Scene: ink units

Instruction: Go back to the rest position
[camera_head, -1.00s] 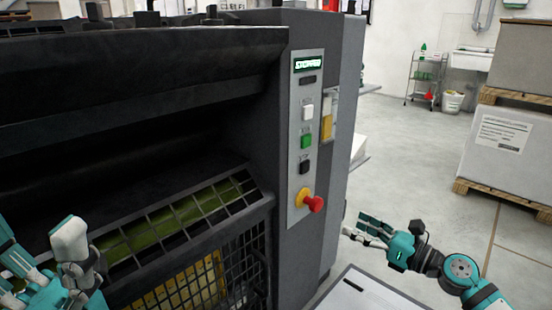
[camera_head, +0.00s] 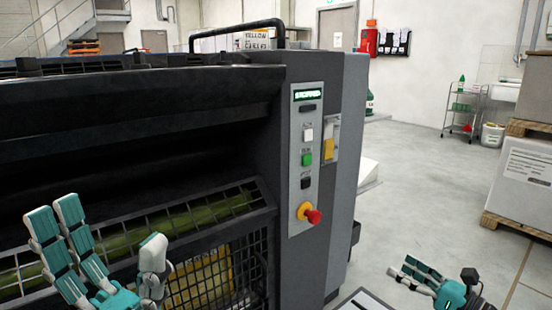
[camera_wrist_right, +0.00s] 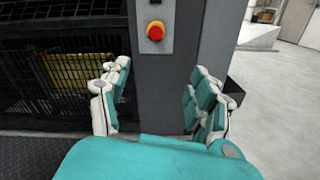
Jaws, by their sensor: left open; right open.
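My left gripper (camera_head: 112,252) is at the lower left in the head view, in front of the machine's grille. Its teal and white fingers are spread and nothing is between them. My right gripper (camera_head: 420,276) is at the lower right in the head view, over the floor to the right of the machine. In the right wrist view its fingers (camera_wrist_right: 162,98) are apart and empty, with the machine's corner column beyond them.
The dark ink machine (camera_head: 230,110) fills the left and middle. Its button panel (camera_head: 306,150) has a red stop knob (camera_head: 311,215) on a yellow base and a lit display. Stacked boxes on pallets (camera_head: 521,185) stand at right. A cart (camera_head: 464,106) stands behind. Floor between is clear.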

